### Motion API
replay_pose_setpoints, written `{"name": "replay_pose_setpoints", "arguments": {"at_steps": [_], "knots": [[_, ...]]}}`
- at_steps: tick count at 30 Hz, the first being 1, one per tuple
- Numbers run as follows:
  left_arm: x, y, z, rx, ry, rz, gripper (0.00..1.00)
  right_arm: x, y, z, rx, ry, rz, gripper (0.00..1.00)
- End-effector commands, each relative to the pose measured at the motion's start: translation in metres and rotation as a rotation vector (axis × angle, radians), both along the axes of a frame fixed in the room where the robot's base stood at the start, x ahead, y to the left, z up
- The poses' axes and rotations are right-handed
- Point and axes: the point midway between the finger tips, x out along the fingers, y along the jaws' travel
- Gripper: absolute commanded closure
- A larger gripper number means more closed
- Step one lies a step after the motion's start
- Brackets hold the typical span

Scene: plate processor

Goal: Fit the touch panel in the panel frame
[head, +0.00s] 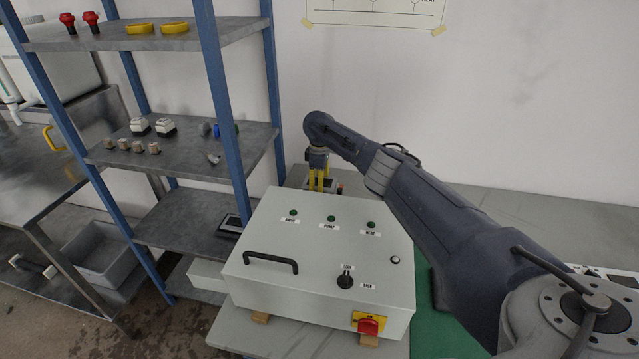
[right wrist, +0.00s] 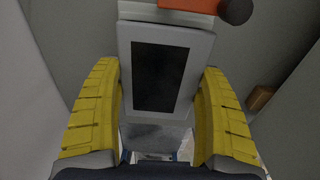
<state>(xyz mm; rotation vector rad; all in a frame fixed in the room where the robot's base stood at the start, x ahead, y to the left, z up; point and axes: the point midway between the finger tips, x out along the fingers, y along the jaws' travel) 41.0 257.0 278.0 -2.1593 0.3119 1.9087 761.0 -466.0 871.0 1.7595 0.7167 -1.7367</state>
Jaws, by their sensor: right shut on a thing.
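My right gripper (head: 319,180) is behind the grey control box, its yellow fingers pointing down. In the right wrist view the gripper (right wrist: 160,70) is shut on the touch panel (right wrist: 167,77), a light grey slab with a dark screen. A finger lies along each side of it. In the head view the panel is mostly hidden by the fingers and the box. I cannot make out the panel frame for certain in either view. My left gripper is not in view.
The control box (head: 315,238) has a black handle, knobs and a red switch (head: 368,325). A blue-post shelf (head: 207,165) stands left, with a dark-screened slab (head: 231,224) on a lower board. In the wrist view an orange-red part (right wrist: 188,5) and dark ball (right wrist: 236,10) lie beyond the panel.

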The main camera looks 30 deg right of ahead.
Motion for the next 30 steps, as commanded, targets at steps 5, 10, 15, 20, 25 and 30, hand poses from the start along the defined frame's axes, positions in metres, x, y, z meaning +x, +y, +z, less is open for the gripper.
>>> {"name": "replay_pose_setpoints", "arguments": {"at_steps": [5, 10, 15, 20, 25, 30], "knots": [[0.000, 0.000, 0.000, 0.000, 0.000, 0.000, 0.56, 0.000, 0.000, -0.002, 0.000, -0.001, 0.000, 0.71], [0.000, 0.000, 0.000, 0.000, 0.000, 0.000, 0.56, 0.000, 0.000, -0.005, 0.000, 0.000, 0.000, 0.71], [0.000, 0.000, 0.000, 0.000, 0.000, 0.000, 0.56, 0.000, 0.000, -0.008, 0.000, 0.000, 0.000, 0.71], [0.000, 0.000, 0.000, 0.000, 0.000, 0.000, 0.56, 0.000, 0.000, -0.010, -0.001, -0.001, 0.000, 0.71], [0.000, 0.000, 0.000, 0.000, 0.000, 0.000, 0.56, 0.000, 0.000, -0.011, -0.001, 0.001, 0.000, 0.71], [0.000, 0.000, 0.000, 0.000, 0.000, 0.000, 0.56, 0.000, 0.000, -0.011, -0.001, 0.001, 0.000, 0.05]]}}
